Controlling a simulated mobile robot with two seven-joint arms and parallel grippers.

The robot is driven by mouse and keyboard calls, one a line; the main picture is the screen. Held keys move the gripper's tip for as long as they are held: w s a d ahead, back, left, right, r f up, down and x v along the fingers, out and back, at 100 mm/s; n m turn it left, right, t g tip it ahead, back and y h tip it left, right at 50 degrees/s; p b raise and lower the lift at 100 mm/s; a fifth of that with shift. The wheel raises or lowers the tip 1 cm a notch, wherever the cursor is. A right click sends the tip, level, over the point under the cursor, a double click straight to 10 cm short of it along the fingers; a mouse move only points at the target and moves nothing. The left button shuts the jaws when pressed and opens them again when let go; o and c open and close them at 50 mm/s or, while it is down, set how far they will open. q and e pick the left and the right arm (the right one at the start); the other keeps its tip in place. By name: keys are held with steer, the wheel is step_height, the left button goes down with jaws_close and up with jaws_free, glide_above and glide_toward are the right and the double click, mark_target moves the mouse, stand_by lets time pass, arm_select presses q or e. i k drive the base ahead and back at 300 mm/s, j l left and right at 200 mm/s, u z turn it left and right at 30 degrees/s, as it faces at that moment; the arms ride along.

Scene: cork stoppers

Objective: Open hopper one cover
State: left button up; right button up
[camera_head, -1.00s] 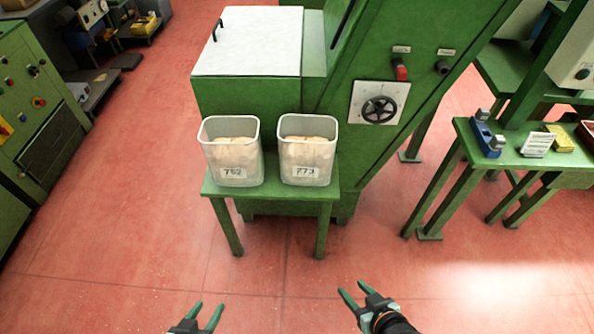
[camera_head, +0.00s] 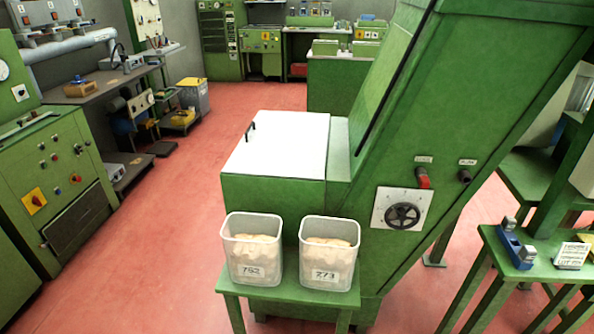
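A green machine (camera_head: 268,195) stands ahead with a flat white cover (camera_head: 279,146) on its low hopper box. The cover lies closed, and a small dark handle (camera_head: 251,131) stands up near its left edge. No label naming the hopper is readable. My grippers are both out of view now.
A small green stand (camera_head: 290,301) in front of the hopper box holds two clear bins, marked 762 (camera_head: 252,273) and 273 (camera_head: 327,270), with pale contents. A green side table (camera_head: 545,262) stands at right. Red floor is free at left.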

mark_target(281, 144)
steer(key=j+z, duration=0.15)
steer(key=z, duration=0.3)
steer(key=i+j+z, duration=0.1)
steer(key=z, duration=0.35)
steer(key=j+z, duration=0.45)
steer(key=j, duration=0.5)
steer(key=k+j+z, duration=0.2)
steer(key=j, duration=0.7)
steer(key=i+j, duration=0.05)
steer(key=i, duration=0.05)
